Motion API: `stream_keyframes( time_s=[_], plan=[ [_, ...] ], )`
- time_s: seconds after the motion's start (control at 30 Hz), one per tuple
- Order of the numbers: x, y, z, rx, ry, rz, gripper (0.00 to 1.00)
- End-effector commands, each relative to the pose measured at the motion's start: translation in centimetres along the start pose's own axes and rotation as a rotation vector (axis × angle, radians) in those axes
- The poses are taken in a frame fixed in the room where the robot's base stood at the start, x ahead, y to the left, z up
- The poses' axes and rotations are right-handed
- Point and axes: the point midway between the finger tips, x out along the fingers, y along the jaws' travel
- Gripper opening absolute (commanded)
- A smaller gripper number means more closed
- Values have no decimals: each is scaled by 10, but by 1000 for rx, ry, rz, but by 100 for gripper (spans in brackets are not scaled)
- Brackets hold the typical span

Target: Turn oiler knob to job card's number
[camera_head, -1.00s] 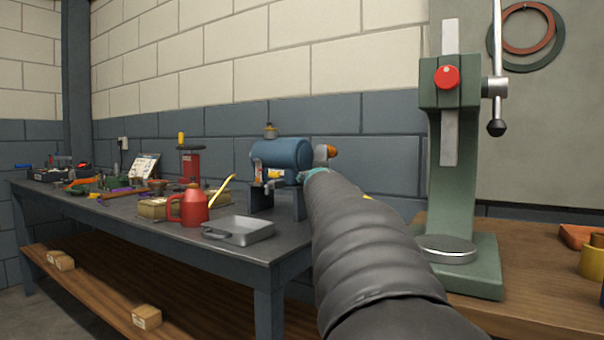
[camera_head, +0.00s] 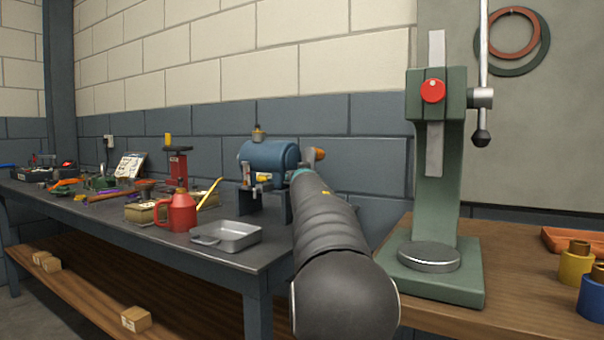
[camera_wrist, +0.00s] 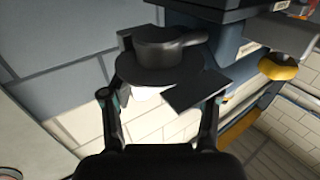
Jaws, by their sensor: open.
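The oiler (camera_head: 258,134) is a small cup on top of the blue cylindrical machine (camera_head: 268,155) at the bench's right end. In the wrist view a dark round disc (camera_wrist: 182,80) carries a raised dark knob with a side lever (camera_wrist: 165,46); it appears to be the oiler's top. My gripper (camera_wrist: 160,97) is open, one finger on each side of the disc's near part, with no clear contact on the knob. A white part shows below the disc. A tilted sheet (camera_head: 130,165), possibly the job card, stands far left; its number is unreadable. My arm hides my gripper in the head view.
A red oil can (camera_head: 178,213) and a grey tray (camera_head: 226,236) stand on the bench left of the machine. A green press (camera_head: 440,190) stands to the right of my arm. An orange knob (camera_head: 319,154) juts from the machine's right side.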

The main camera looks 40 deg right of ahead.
Motion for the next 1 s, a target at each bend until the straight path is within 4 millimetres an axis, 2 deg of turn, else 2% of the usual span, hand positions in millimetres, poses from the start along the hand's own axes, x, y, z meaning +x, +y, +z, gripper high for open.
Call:
stream_keyframes(
  time_s=[0.37,0.6,1.0],
  plan=[
    [4,0,1,-1,0,0,60],
    [4,0,0,0,0,0,0],
    [4,-1,2,0,0,16,0]
  ],
)
